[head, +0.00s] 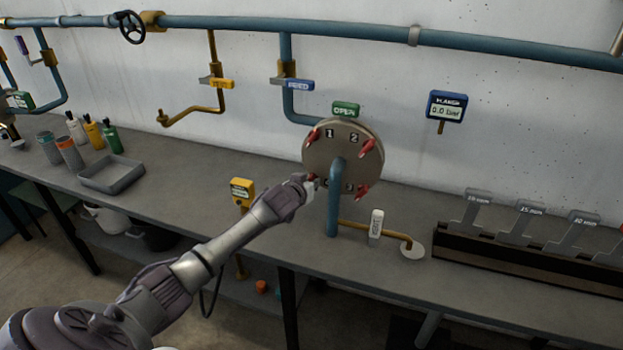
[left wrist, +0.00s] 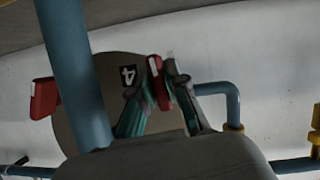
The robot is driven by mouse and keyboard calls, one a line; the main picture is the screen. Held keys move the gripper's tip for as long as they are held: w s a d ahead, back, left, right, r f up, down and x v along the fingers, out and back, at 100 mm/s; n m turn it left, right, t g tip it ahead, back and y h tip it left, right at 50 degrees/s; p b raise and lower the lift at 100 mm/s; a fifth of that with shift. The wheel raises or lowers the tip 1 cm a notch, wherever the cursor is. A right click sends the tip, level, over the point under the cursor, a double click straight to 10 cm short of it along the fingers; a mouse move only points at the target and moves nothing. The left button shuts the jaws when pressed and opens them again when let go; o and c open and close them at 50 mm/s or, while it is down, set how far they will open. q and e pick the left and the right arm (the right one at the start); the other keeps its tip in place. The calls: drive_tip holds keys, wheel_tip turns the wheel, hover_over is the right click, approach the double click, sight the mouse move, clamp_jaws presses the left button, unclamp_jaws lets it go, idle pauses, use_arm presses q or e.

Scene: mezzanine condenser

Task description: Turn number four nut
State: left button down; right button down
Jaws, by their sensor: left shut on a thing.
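The round grey flange (head: 322,158) on the blue pipe carries red winged nuts by its painted numbers. My left gripper (head: 307,186) is at its lower left edge. In the left wrist view the number four label (left wrist: 127,76) sits beside a red nut (left wrist: 157,83), and the fingers of my left gripper (left wrist: 160,100) are closed around this nut. In the head view the gripper hides most of that nut. Nut one (head: 313,135), nut two (head: 368,146) and nut three (head: 362,190) show on the flange. My right gripper is not in view.
A blue vertical pipe (head: 334,205) stands in front of the flange, close to my gripper. A yellow meter (head: 242,190) is to the left. A wrench rack (head: 530,255) stands at right. A grey tray (head: 111,174) and bottles are at left. The bench between tray and meter is clear.

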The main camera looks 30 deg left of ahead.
use_arm(q)
drive_tip(key=m+y, duration=0.2)
drive_tip(key=m, duration=0.1)
drive_tip(key=shift+g, duration=0.3)
drive_tip(key=shift+m+y, duration=0.7)
drive_tip(key=shift+m, duration=0.2)
drive_tip(key=c, duration=1.2)
unclamp_jaws()
drive_tip(key=v, duration=1.2)
